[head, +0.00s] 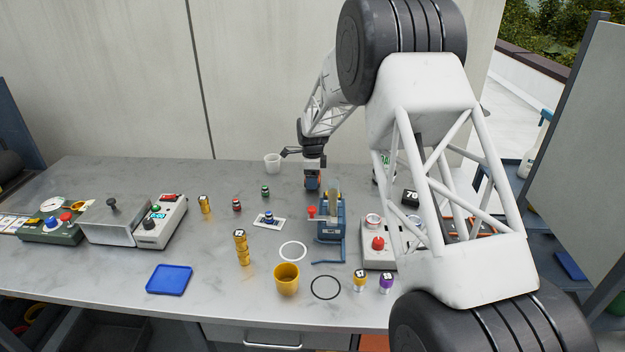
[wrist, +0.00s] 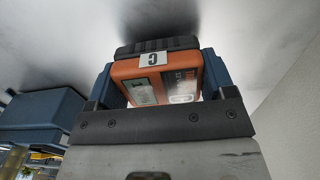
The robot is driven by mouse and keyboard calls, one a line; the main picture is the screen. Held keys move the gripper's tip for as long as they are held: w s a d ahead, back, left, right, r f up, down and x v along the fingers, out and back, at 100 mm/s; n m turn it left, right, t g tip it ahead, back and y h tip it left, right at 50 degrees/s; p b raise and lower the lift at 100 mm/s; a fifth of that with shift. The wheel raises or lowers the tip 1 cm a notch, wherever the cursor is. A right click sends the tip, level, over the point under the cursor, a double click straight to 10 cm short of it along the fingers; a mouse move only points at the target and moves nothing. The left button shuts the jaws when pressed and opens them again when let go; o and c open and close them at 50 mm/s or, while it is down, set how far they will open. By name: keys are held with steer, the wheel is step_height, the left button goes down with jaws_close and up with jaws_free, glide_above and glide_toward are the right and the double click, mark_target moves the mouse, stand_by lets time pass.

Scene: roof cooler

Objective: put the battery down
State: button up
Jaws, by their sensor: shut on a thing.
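The battery (wrist: 158,82) is an orange block with a black end and a white tag reading "C". In the wrist view it sits between the blue fingers of my gripper (wrist: 168,84), which is shut on it. In the head view my gripper (head: 312,182) points down at the back middle of the table, behind the blue vise-like device (head: 331,222).
A box with a red button (head: 378,250) stands right. My arm hides part of the right side.

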steer(key=shift+f, duration=0.3)
steer(key=o, duration=1.1)
steer(key=shift+f, duration=0.15)
step_height(320, 180, up, 12)
stand_by(0.9)
